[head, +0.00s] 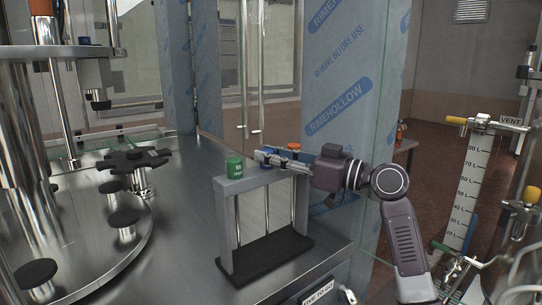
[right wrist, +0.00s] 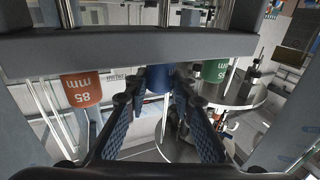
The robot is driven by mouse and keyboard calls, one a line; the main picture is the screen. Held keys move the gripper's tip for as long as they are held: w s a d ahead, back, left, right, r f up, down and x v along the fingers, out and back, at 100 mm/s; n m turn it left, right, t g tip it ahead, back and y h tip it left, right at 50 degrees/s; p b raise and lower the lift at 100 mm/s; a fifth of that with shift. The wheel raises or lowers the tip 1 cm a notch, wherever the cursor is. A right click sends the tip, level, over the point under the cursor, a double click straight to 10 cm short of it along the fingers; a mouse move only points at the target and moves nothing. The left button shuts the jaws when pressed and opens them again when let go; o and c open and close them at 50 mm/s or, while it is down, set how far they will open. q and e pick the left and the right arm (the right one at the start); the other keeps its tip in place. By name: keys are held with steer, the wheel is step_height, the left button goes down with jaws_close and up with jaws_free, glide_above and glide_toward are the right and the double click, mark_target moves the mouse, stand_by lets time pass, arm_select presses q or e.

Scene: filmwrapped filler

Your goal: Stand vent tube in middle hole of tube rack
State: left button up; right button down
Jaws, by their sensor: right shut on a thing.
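The grey tube rack (head: 225,218) with a black base stands near the counter's front edge. A green-capped tube (head: 234,168) is in its left hole and an orange-capped tube (head: 294,147) in its right hole. My right gripper (head: 265,158) is at the rack's top bar, between those caps. In the right wrist view the gripper (right wrist: 155,90) is shut on a blue cap (right wrist: 157,78), seemingly the vent tube's, between the orange cap (right wrist: 82,90) and green cap (right wrist: 215,70). A metal tube shows below the bar's middle; how deep it sits is unclear. My left gripper is out of view.
A round metal machine platform (head: 75,240) with black pads stands left of the rack. A film-wrapped panel (head: 345,100) rises behind my right gripper. A graduated scale (head: 470,190) stands at the right. Steel counter between platform and rack is clear.

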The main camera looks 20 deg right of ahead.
steer(key=shift+f, duration=0.15)
steer(key=c, duration=1.6)
jaws_free()
